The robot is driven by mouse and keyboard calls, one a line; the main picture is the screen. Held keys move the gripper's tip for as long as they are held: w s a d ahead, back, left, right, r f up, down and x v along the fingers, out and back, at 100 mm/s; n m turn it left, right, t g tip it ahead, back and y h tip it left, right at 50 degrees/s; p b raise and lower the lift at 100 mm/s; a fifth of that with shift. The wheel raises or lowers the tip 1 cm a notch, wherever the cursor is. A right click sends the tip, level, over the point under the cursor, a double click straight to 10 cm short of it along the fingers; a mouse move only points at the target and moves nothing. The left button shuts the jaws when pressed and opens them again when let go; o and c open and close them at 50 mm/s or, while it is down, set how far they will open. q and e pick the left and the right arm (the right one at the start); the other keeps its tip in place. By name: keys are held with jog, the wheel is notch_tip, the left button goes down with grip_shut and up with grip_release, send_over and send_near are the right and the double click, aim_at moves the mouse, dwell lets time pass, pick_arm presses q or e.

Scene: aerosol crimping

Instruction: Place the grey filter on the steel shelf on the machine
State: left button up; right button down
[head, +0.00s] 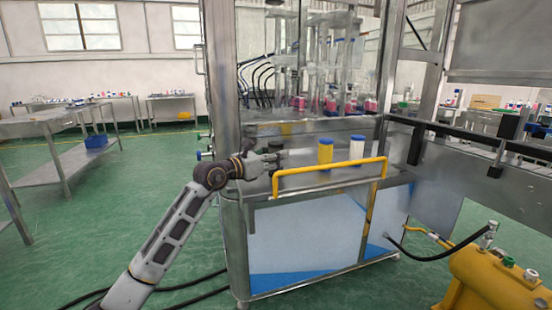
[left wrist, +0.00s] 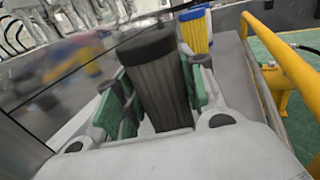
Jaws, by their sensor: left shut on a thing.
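The grey filter (left wrist: 162,95), a ribbed cylinder with a dark cap, stands between the green-padded fingers of my left gripper (left wrist: 165,100) in the left wrist view. My left gripper (head: 276,156) is shut on it, at the left end of the steel shelf (head: 303,158) on the machine. The filter looks roughly upright. Its lower end is hidden by the gripper, so I cannot tell whether it touches the shelf. In the head view only its dark top (head: 276,145) shows. My right gripper is not in view.
A yellow filter with a blue cap (head: 325,152) and a white one with a blue cap (head: 357,146) stand on the shelf to the right. A yellow rail (head: 330,166) runs along the shelf's front. A steel post (head: 222,90) rises at the left.

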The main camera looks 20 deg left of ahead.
pick_arm(q)
jog(key=shift+f, duration=0.15)
jog(key=o, duration=1)
jog(key=shift+p+v, duration=0.4)
jog(key=shift+v, duration=3.5)
jog(key=shift+p+v, duration=0.35)
jog(key=shift+v, duration=1.7)
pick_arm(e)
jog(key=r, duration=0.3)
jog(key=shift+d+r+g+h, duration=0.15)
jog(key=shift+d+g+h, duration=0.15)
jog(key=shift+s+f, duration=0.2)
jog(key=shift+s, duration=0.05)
